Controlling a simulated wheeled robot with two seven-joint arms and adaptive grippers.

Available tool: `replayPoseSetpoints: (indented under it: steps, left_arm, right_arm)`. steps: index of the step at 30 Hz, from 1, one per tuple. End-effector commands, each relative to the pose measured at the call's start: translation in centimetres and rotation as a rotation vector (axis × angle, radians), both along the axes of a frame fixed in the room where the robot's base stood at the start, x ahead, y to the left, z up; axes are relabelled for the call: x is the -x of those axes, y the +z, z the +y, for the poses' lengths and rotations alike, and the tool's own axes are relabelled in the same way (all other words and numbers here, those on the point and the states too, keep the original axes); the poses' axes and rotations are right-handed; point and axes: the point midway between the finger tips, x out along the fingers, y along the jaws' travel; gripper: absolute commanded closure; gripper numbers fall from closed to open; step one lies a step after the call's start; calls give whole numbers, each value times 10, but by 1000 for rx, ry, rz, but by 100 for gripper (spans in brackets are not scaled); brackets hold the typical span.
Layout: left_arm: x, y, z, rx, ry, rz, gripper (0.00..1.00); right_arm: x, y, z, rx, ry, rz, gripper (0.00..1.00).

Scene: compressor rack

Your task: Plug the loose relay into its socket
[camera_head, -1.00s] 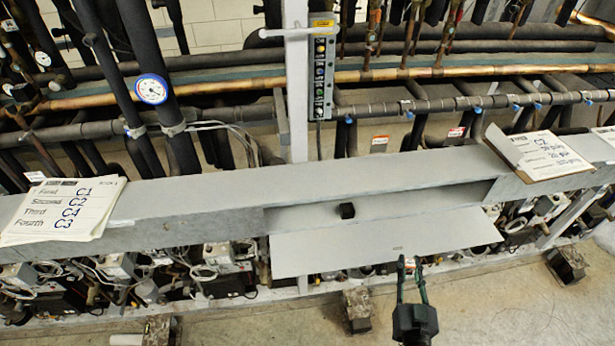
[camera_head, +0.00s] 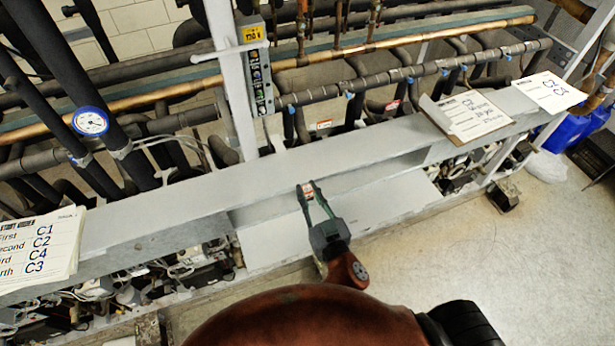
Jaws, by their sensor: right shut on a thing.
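My right gripper (camera_head: 309,191) reaches over the open section of the grey channel, its green fingers pointing away from me. It is shut on a small piece with a red and white face (camera_head: 308,188), apparently the loose relay. The fingers cover most of it. The dark block seen earlier in the channel is not visible elsewhere. I cannot make out the relay's socket. My left gripper is not in view.
The open grey channel (camera_head: 390,163) has a flat lowered cover (camera_head: 270,245) in front. Handwritten sheets (camera_head: 40,245) lie at left, a clipboard (camera_head: 466,116) and paper (camera_head: 549,91) at right. A pressure gauge (camera_head: 90,122) and pipes stand behind. A switch strip (camera_head: 259,80) hangs on the post.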

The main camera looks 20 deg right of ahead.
Motion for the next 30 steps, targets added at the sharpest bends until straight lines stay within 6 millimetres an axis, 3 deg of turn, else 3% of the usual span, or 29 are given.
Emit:
replayPoseSetpoints:
  steps: [1, 3, 8, 11, 30]
  left_arm:
    - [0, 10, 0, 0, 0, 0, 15]
    - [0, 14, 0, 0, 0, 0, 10]
    - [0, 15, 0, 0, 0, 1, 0]
    - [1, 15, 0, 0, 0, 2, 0]
    - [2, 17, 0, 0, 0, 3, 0]
  right_arm:
    - [0, 11, 1, 1, 1, 0, 100]
    - [0, 15, 2, 1, 2, 1, 100]
    - [-5, 15, 4, 2, 3, 1, 100]
    - [-13, 14, 4, 2, 3, 0, 100]
    - [-97, 7, 6, 4, 2, 1, 100]
